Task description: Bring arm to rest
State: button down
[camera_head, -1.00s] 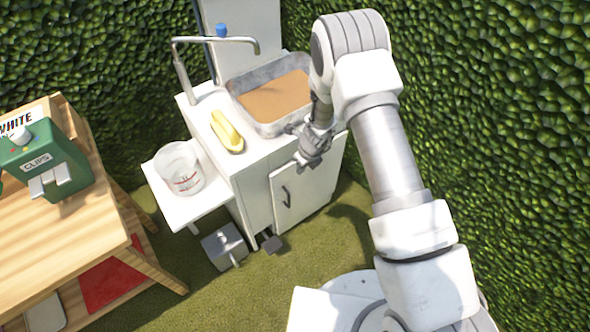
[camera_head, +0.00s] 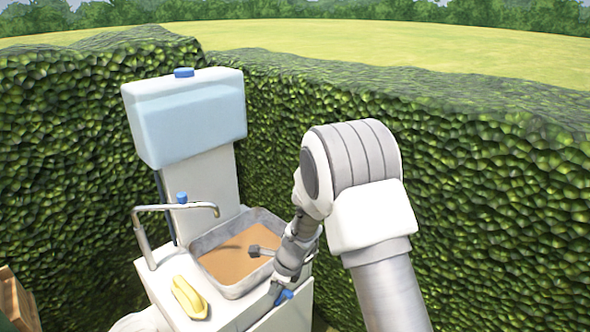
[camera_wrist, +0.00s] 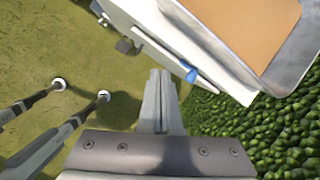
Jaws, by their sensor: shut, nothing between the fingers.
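My gripper (camera_head: 276,291) hangs at the front right of the white sink cabinet (camera_head: 235,312), below the bent arm. The wrist partly covers it in the head view. In the wrist view my gripper (camera_wrist: 160,74) shows its narrow grey fingers together, with nothing between them. The fingers appear over grass beside the cabinet edge. I cannot tell whether they touch the cabinet. A small blue piece (camera_wrist: 190,73) shows close to the fingertips, and it also shows in the head view (camera_head: 286,297).
A metal basin with brown contents (camera_head: 230,262), a yellow object (camera_head: 188,297) and a faucet (camera_head: 176,209) are on the cabinet. A pale blue tank (camera_head: 188,118) stands behind. A green hedge (camera_head: 480,200) closes in the right and back. Two dark rods (camera_wrist: 40,117) show at left.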

jog(key=s+d+r+n, duration=0.2)
jog(key=r+n, duration=0.1)
jog(key=r, duration=0.4)
jog(key=s+d+r+n+t, duration=0.1)
jog(key=s+d+r+n, duration=0.25)
jog(key=r, duration=0.45)
jog(key=s+d+r+n, duration=0.2)
jog(key=r+n, duration=0.1)
jog(key=r, duration=0.4)
jog(key=s+d+r+n+t+h, duration=0.1)
jog(key=s+d+r+n, duration=0.3)
jog(key=s, duration=0.5)
jog(key=s+d+r+n+t+h, duration=0.1)
jog(key=s+d+r+n+h, duration=0.1)
jog(key=s+d+r+n, duration=0.3)
jog(key=s+d+n, duration=0.2)
jog(key=s+d, duration=0.1)
jog(key=s, duration=0.1)
jog(key=shift+s+d, duration=0.15)
jog(key=shift+s, duration=0.25)
jog(key=shift+w, duration=0.1)
